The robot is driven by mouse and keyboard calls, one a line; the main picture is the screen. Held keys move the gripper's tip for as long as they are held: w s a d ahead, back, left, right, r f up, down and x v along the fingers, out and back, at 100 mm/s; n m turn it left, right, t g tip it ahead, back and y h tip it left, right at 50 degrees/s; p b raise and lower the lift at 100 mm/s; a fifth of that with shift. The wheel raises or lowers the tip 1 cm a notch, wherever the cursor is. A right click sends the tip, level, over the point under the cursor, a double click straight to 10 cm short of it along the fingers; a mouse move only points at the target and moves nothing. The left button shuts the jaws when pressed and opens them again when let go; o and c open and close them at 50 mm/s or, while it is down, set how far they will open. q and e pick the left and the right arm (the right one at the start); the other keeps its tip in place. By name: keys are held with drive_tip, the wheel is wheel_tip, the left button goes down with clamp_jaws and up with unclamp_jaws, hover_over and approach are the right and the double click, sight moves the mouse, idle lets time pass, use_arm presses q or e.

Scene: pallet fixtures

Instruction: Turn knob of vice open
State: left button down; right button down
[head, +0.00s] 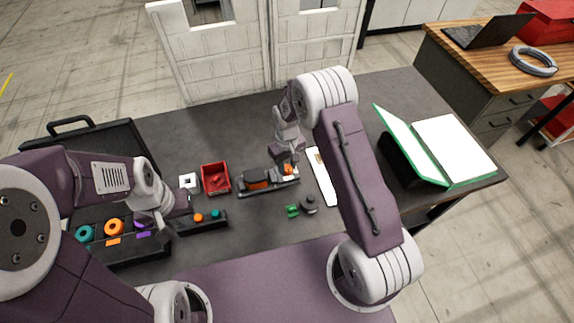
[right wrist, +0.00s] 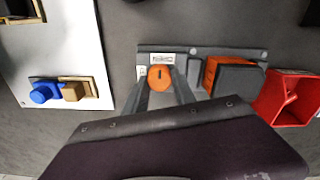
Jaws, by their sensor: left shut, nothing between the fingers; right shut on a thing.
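The vice (head: 265,183) lies on the dark table in the middle of the head view, with an orange knob (head: 289,170) at its right end. In the right wrist view the knob (right wrist: 160,77) is round with a dark mark on its face, beside a small white label. My right gripper (right wrist: 161,88) is shut on the knob, one finger on each side. The vice's orange and black block (right wrist: 230,75) sits to the right of the fingers. My left gripper (head: 184,203) is shut and empty, left of the vice and away from it; its fingertips are hard to make out.
A red bin (head: 215,178) stands left of the vice. A dark tray with coloured parts (head: 125,252) and a small rack (head: 203,221) are near my left gripper. A green-edged open binder (head: 450,147) is at right. A white board (right wrist: 60,55) lies beside the knob.

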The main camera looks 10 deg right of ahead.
sight(288, 168)
drive_tip(key=shift+s+f, duration=0.15)
drive_tip(key=shift+s, duration=0.1)
drive_tip(key=c, duration=1)
unclamp_jaws()
drive_tip(key=shift+c, duration=0.2)
drive_tip(key=shift+w+r, duration=0.1)
drive_tip(key=shift+r, duration=0.1)
wheel_tip(288, 168, up, 9)
drive_tip(key=shift+f+b, duration=0.1)
drive_tip(key=shift+b, duration=0.5)
drive_tip(key=shift+d, duration=0.1)
